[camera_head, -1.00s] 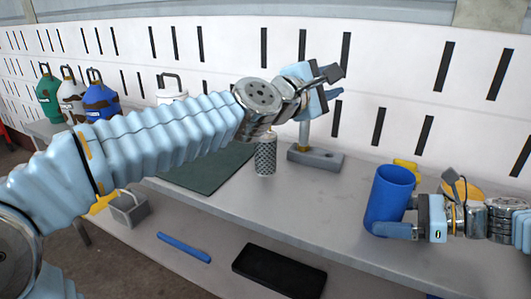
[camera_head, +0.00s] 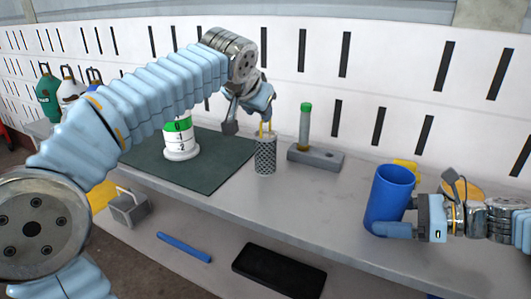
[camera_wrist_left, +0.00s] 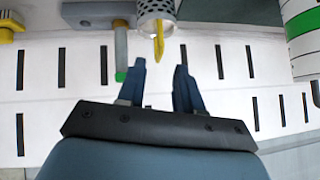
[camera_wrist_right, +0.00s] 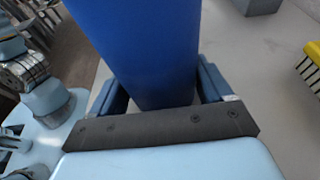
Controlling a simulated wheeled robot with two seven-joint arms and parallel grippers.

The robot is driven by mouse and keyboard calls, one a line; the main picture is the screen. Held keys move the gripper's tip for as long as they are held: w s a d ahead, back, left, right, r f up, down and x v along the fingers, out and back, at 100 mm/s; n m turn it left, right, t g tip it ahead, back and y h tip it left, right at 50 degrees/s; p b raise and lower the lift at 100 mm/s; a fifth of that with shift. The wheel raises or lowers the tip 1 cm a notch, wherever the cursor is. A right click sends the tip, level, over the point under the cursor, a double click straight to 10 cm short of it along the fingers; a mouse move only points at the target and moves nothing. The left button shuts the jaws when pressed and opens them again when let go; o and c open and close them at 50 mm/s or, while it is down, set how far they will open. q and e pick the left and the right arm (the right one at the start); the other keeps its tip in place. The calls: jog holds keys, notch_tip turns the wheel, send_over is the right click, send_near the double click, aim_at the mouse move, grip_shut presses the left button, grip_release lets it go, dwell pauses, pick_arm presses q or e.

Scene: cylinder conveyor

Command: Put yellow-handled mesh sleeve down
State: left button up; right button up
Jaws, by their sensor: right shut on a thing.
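The mesh sleeve (camera_head: 265,157) stands upright on the grey table by the edge of the dark green mat. Its yellow handle (camera_head: 265,128) rises from the top; both the sleeve (camera_wrist_left: 156,8) and handle (camera_wrist_left: 158,45) show in the left wrist view. My left gripper (camera_head: 255,108) is just above the sleeve. Its fingers (camera_wrist_left: 163,70) are apart, with the handle tip close to the gap and clear space around it. My right gripper (camera_head: 400,218) is shut on a blue cup-like cylinder (camera_head: 390,193), whose side fills the space between the fingers in the right wrist view (camera_wrist_right: 150,50).
A green-capped tube (camera_head: 305,128) stands in a grey block (camera_head: 316,157) right of the sleeve. A white and green cylinder (camera_head: 180,140) stands on the mat (camera_head: 215,170). Yellow objects (camera_head: 405,168) are behind the blue cylinder. The table between sleeve and blue cylinder is clear.

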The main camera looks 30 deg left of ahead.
aim_at(265, 140)
pick_arm(q)
jog(key=x, duration=0.7)
jog(key=shift+r, duration=0.1)
grip_shut()
dwell(1.2)
